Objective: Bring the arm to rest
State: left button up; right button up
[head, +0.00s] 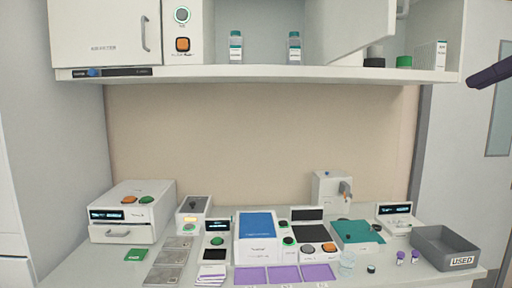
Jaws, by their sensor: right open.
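My right gripper (472,85) shows as a dark tip at the upper right edge of the head view. It is high above the bench, beside the right end of the shelf, and apart from everything on it. No held object shows at its tip. The rest of the right arm is outside the picture. My left gripper and left arm are not in view.
The bench (110,258) carries several lab devices, purple mats (284,275), a small clear jar (347,262) and a grey bin marked USED (462,262). The shelf (270,74) overhead holds bottles. A cabinet door (352,30) stands open above it.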

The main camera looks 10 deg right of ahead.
jog(key=s+a+f+g+h, duration=0.15)
jog(key=a+f, duration=0.25)
jog(key=f, duration=0.4)
jog(key=s+a+f+n+g, duration=0.15)
jog(key=a+f, duration=0.25)
jog(key=f, duration=0.4)
jog(key=s+a+f+g+h, duration=0.1)
jog(key=s+a+f+g, duration=0.25)
jog(key=f, duration=0.45)
jog(key=s+a+f, duration=0.7)
jog(key=f, duration=0.1)
jog(key=s+a+m+g+h, duration=0.15)
jog(key=s+a+m, duration=0.3)
jog(key=s, duration=0.85)
notch_tip(320, 180, up, 22)
jog(key=h+p, duration=0.1)
jog(key=p, duration=2.1)
jog(key=shift+w+d+f, duration=0.15)
jog(key=shift+f, duration=0.05)
